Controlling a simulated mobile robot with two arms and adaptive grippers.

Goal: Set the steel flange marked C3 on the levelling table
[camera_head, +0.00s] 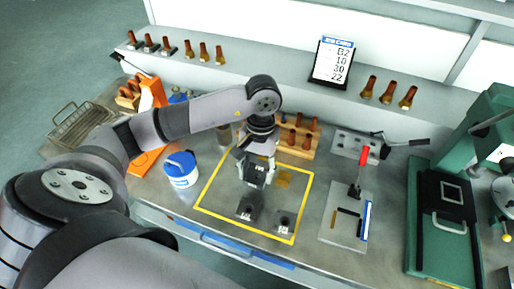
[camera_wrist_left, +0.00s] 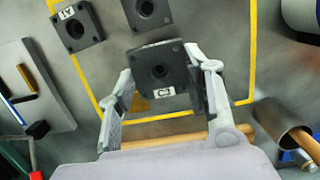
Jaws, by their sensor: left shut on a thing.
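The steel flange marked C3 (camera_wrist_left: 158,82) is a dark square block with a central bore and corner holes. My left gripper (camera_wrist_left: 166,98) is shut on it, a finger on either side, with the C3 label facing the wrist camera. In the head view my left gripper (camera_head: 258,178) hangs over the yellow-outlined area; the flange is mostly hidden there. A flange marked A1 (camera_wrist_left: 77,27) and another dark flange (camera_wrist_left: 147,12) lie on the bench, apart from the gripper. No label identifies the levelling table. My right gripper is out of view.
A grey plate with a red-handled clamp (camera_head: 347,218) lies right of the yellow outline. A white-and-blue tub (camera_head: 181,172) stands left. A wooden rack (camera_head: 298,140) is behind the gripper. A green machine (camera_head: 446,215) stands at the right. A tan square patch (camera_head: 284,180) lies inside the outline.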

